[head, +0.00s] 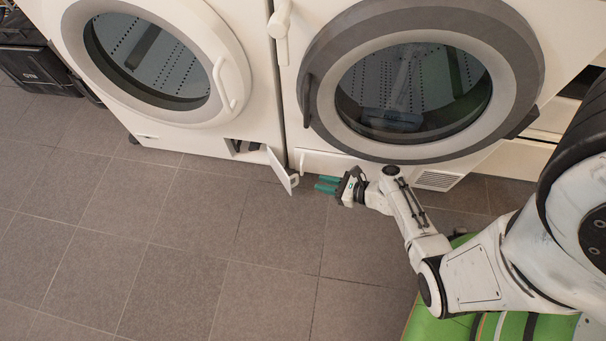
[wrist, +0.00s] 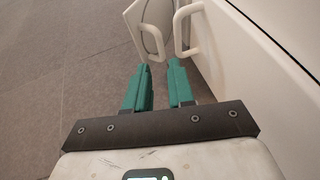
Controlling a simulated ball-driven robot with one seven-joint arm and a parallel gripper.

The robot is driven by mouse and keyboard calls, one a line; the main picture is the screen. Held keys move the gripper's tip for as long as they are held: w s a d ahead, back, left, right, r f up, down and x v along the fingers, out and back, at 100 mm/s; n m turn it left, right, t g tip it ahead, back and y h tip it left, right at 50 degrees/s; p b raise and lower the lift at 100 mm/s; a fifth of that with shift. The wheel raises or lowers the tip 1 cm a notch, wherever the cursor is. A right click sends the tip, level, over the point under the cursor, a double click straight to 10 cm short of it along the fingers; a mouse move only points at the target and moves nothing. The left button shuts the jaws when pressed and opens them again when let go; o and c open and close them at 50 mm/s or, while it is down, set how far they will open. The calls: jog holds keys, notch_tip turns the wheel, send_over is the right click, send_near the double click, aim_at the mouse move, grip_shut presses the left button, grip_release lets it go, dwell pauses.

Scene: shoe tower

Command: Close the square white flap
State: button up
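The square white flap (head: 281,171) stands swung open at the bottom right corner of the left white machine, beside a dark opening (head: 247,147). In the wrist view the flap (wrist: 143,22) is at the top, beyond my fingertips. My gripper (head: 320,184) has teal fingers and is low over the floor, to the right of the flap, pointing at it. In the wrist view the gripper (wrist: 158,67) is open, with an empty gap between the fingers. A small gap seems to separate the fingertips from the flap.
A white handle (wrist: 184,30) on the right machine's lower front is close ahead of my fingers. The right machine (head: 350,168) with its grey-ringed round door (head: 520,60) stands right behind my gripper. Tiled floor (head: 180,240) is free to the left. A black crate (head: 35,68) is at far left.

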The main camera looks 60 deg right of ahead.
jog(key=b+x, duration=0.3)
jog(key=x, duration=0.5)
jog(key=shift+w+f, duration=0.15)
jog(key=shift+w, duration=0.05)
jog(key=shift+c, duration=0.2)
grip_shut()
dwell(0.9)
